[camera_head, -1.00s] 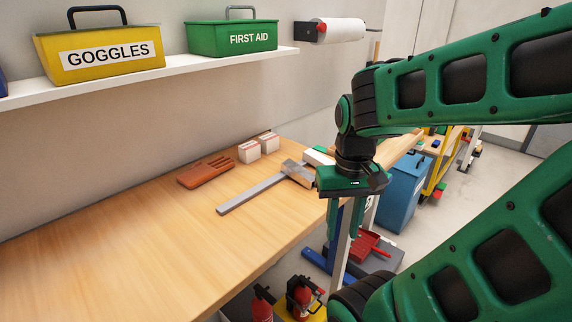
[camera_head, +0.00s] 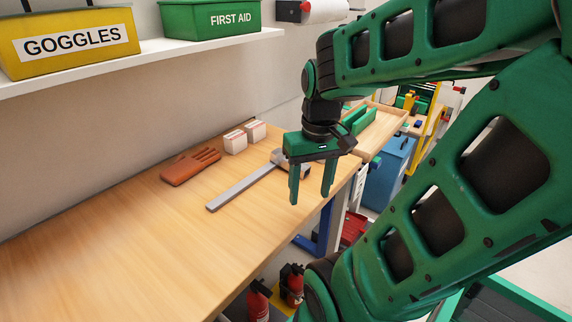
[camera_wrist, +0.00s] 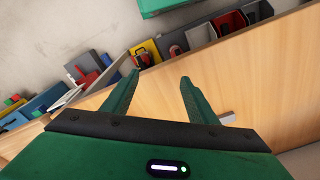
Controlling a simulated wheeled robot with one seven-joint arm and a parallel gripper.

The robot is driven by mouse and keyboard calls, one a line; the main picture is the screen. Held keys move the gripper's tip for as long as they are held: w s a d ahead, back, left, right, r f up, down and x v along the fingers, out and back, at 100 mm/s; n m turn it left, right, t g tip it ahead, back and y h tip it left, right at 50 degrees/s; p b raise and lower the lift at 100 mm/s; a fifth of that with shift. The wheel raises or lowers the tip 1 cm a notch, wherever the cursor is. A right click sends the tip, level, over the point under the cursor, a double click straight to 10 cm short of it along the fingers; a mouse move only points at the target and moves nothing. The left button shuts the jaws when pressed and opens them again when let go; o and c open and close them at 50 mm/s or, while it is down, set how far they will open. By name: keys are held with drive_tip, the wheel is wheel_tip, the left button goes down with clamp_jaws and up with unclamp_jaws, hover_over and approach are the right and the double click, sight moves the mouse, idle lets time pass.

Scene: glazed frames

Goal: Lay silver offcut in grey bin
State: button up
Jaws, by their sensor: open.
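My gripper (camera_head: 310,192) is open and empty, its fingers pointing down in front of the bench near its right end. In the wrist view the two fingers (camera_wrist: 160,77) stand apart with nothing between them. A long flat silver bar (camera_head: 240,189) lies on the bench left of my gripper, joined to or touching a block at its far end. I cannot tell whether it is the silver offcut. A small pale piece (camera_wrist: 228,118) shows beside the right finger in the wrist view.
A wooden tray (camera_head: 383,130) is beyond my gripper. Fire extinguishers (camera_head: 292,285) stand below the front edge. The bench's left part is clear.

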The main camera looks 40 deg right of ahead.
drive_tip(key=w+d+r+n+t, duration=0.1)
drive_tip(key=w+d+n, duration=0.1)
drive_tip(key=w+d, duration=0.2)
drive_tip(key=w+d+r+n+t, duration=0.1)
drive_tip(key=w+d+n, duration=0.1)
drive_tip(key=w+d, duration=0.2)
drive_tip(key=w+d+r+n+t, duration=0.1)
drive_tip(key=w+d+n, duration=0.1)
drive_tip(key=w+d, duration=0.2)
drive_tip(key=shift+w+d+t+y, duration=0.15)
drive_tip(key=shift+w+d+t, duration=0.05)
drive_tip(key=shift+w, duration=0.5)
drive_tip(key=shift+w+d+t+y, duration=0.15)
drive_tip(key=shift+w+d+t, duration=0.05)
drive_tip(key=shift+w, duration=0.45)
drive_tip(key=shift+n, duration=0.3)
drive_tip(key=x, duration=1)
drive_tip(key=shift+w+d+f, duration=0.1)
drive_tip(key=shift+w+f, duration=0.1)
drive_tip(key=shift+f, duration=0.05)
drive_tip(key=shift+c, duration=0.3)
drive_tip(key=c, duration=1.2)
drive_tip(key=shift+c, duration=0.2)
drive_tip(key=shift+r, duration=0.1)
